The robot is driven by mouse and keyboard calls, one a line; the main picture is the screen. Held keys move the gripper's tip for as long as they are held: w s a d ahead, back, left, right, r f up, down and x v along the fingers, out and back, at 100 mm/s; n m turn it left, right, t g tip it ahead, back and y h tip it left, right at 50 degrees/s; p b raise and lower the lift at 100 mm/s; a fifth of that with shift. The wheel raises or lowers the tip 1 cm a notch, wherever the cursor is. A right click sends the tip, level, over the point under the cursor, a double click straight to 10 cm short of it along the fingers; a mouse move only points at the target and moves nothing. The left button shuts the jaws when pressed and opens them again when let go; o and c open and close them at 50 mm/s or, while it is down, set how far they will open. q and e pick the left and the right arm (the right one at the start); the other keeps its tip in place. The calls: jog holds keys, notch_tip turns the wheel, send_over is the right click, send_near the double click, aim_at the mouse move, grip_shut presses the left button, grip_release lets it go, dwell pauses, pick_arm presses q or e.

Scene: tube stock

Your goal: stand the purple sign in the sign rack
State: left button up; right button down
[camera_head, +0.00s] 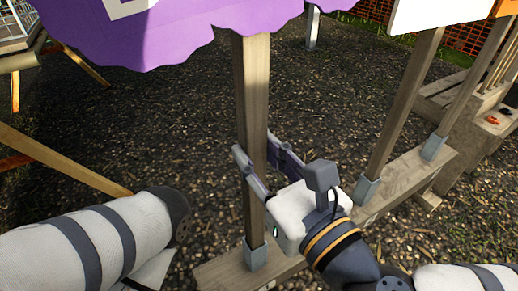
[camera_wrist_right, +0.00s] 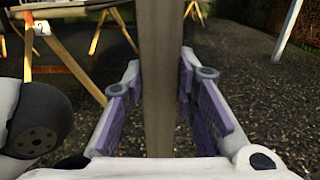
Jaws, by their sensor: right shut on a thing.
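The purple sign (camera_head: 190,28) is upright at the top of the head view, its upper part cut off. Its wooden post (camera_head: 252,95) runs down to a grey metal socket (camera_head: 256,254) on the sign rack (camera_head: 402,178). The post's foot appears to be inside that socket, though its bottom end is hidden. My right gripper (camera_head: 257,152) is shut on the post, a finger on each side, above the socket. The wrist view shows the post (camera_wrist_right: 160,80) upright between the purple-padded fingers. My left arm enters at lower left, but its gripper is out of view.
A white sign (camera_head: 425,14) and an orange sign (camera_head: 504,8) stand at upper right, with posts in the rack's other sockets. A wooden structure (camera_head: 470,110) stands behind the rack at right. A trestle leg (camera_head: 60,160) is at left. Gravel beyond the post is mostly clear.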

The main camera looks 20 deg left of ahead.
jog(key=shift+f+b, duration=0.35)
jog(key=shift+f, duration=0.25)
jog(key=shift+f+b, duration=0.4)
jog(key=shift+f, duration=0.25)
jog(key=c, duration=1.2)
grip_release()
jog(key=v, duration=0.7)
jog(key=shift+s+d, duration=0.2)
